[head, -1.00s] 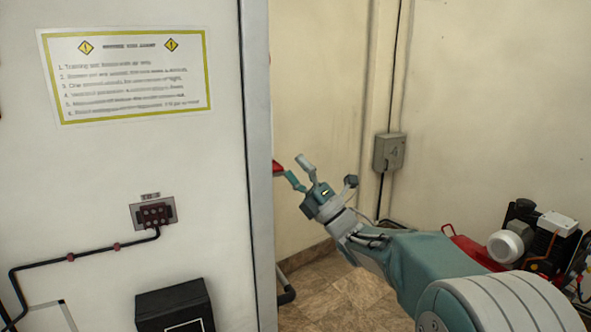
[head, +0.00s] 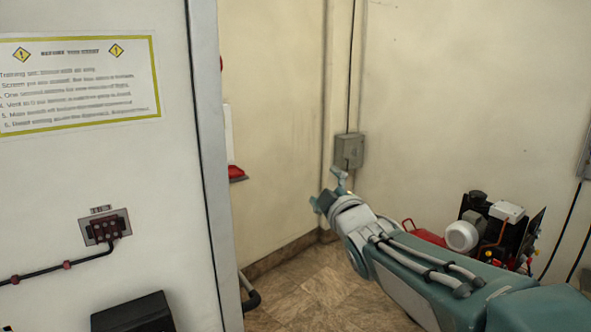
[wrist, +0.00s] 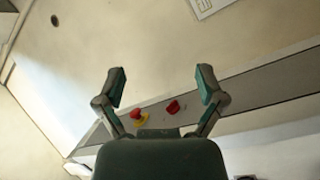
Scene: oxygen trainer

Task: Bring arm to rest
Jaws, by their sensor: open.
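My gripper (head: 327,190) is at the end of my arm, right of the white panel's edge and in front of the cream wall in the head view. Its fingers are partly hidden behind my wrist there. In the wrist view my gripper (wrist: 161,88) shows two teal-padded fingers spread apart with nothing between them.
A white panel (head: 120,180) with a sign (head: 80,85) stands at left. A black box (head: 133,315) is below it. A grey wall box (head: 349,150) is behind my gripper. A red machine with a motor (head: 462,236) stands at right. Tiled floor (head: 310,290) shows between.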

